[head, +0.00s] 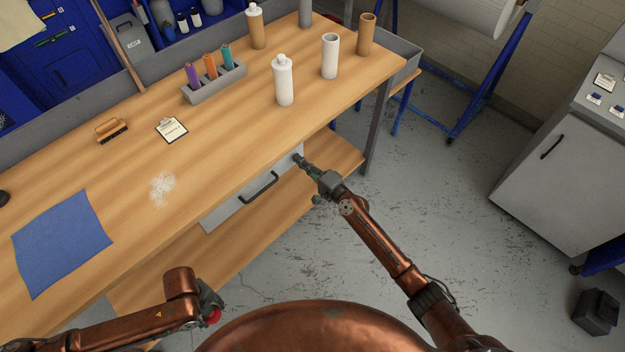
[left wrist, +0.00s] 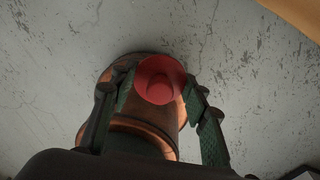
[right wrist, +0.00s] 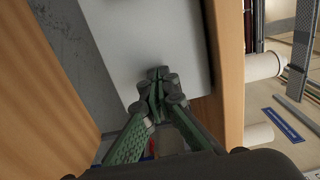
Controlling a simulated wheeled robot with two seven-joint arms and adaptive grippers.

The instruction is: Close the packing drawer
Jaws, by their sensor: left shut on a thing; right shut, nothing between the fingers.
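The packing drawer's pale grey front (head: 226,210) shows below the table's front edge, with a dark bar handle (head: 260,187). Little or no gap shows between the drawer front and the table edge from above. My right gripper (head: 298,158) is shut and empty at the right end of the drawer front, away from the handle. In the right wrist view its fingertips (right wrist: 157,78) overlap the pale drawer panel (right wrist: 150,35); whether they touch it is unclear. My left gripper (head: 212,314) is shut on a round red object (left wrist: 160,82), low in front of the table.
The wooden table (head: 215,150) carries a blue cloth (head: 62,243), white powder (head: 162,188), a clipboard (head: 171,129), a brush (head: 112,129), a marker holder (head: 215,85) and several bottles and tubes. A lower shelf (head: 190,262) lies beneath.

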